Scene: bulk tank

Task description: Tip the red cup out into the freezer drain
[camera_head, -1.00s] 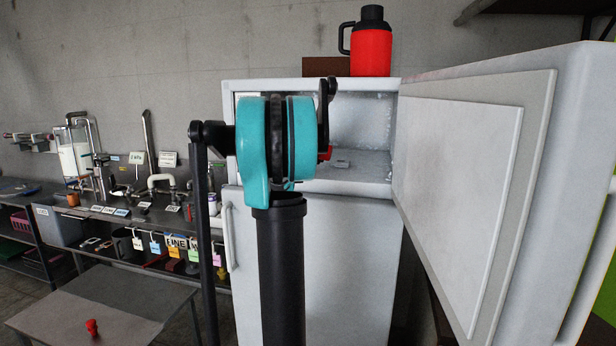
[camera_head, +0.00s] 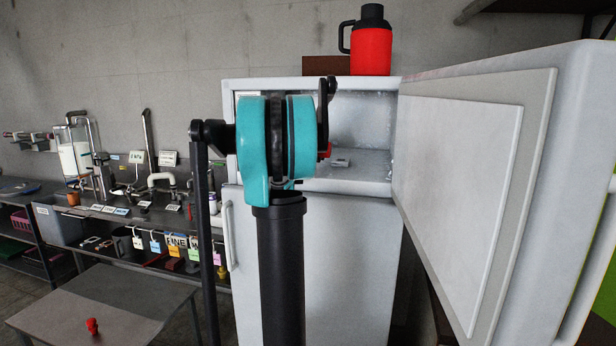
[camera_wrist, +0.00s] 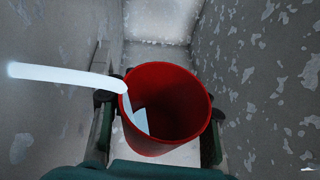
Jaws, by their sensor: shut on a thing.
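The red cup (camera_wrist: 165,105) is between the fingers of my gripper (camera_wrist: 160,125) in the wrist view, and the gripper is shut on it. The mouth of the cup faces the camera, and a pale patch of liquid lies inside at its lower left. A pale bluish-white stream (camera_wrist: 65,76) crosses the left rim and reaches far left. In the head view my arm hides most of the cup; a red bit (camera_head: 326,151) shows beside the arm, inside the open freezer (camera_head: 362,120). I cannot make out the drain for certain.
The freezer door (camera_head: 460,190) stands open at the right. A small grey object (camera_head: 340,162) lies on the freezer floor. A red flask (camera_head: 371,48) stands on top. A counter (camera_head: 120,212) with taps is at the left. A low table (camera_head: 105,310) holds a small red object (camera_head: 92,326).

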